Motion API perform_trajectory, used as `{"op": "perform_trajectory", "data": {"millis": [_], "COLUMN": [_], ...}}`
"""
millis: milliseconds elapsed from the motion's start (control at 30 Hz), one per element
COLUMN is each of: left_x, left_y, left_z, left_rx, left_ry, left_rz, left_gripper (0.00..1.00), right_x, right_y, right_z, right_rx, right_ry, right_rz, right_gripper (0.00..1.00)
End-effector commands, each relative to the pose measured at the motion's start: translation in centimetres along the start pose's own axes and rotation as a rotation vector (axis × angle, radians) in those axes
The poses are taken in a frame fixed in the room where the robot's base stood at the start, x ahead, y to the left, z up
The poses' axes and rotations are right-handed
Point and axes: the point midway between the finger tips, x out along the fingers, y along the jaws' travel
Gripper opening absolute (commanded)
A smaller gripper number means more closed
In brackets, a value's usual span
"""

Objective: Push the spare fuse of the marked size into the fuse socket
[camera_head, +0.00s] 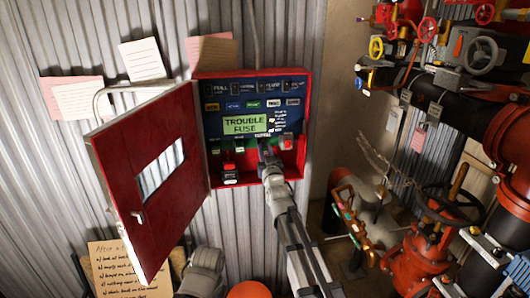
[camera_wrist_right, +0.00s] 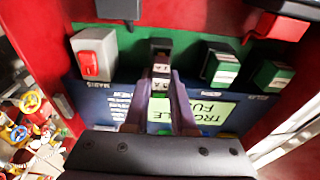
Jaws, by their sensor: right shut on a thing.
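The open red panel box (camera_head: 307,90) hangs on the corrugated wall, with a green "TROUBLE FUSE" display (camera_head: 245,124). My right gripper (camera_head: 266,152) reaches into its lower part. In the right wrist view my gripper (camera_wrist_right: 161,82) is shut on a small dark fuse (camera_wrist_right: 161,70) with pale labels, at the mouth of a dark fuse socket (camera_wrist_right: 161,46) on the green strip. The fingers hide part of the fuse, and I cannot tell how deep it sits. The amp marking is too small to read surely.
The red door (camera_head: 150,185) stands open to the left. A grey block with a red switch (camera_wrist_right: 94,55) and green fuse holders (camera_wrist_right: 221,65) flank the socket. Red pipes and valves (camera_head: 430,245) stand at the right. A handwritten note (camera_head: 125,268) is at lower left.

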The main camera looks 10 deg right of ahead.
Motion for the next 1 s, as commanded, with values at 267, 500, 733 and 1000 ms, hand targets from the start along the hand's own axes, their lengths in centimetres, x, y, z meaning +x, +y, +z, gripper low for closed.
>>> {"op": "perform_trajectory", "data": {"millis": [267,500,733,1000], "left_x": [0.0,0.0,0.0,0.0], "left_y": [0.0,0.0,0.0,0.0], "left_z": [0.0,0.0,0.0,0.0], "left_rx": [0.0,0.0,0.0,0.0], "left_ry": [0.0,0.0,0.0,0.0], "left_rz": [0.0,0.0,0.0,0.0], "left_gripper": [0.0,0.0,0.0,0.0], "right_x": [0.7,1.3,1.8,2.5], "right_y": [0.0,0.0,0.0,0.0], "right_z": [0.1,0.2,0.3,0.4], "right_rx": [0.0,0.0,0.0,0.0], "right_ry": [0.0,0.0,0.0,0.0], "right_rz": [0.0,0.0,0.0,0.0], "right_gripper": [0.0,0.0,0.0,0.0]}}
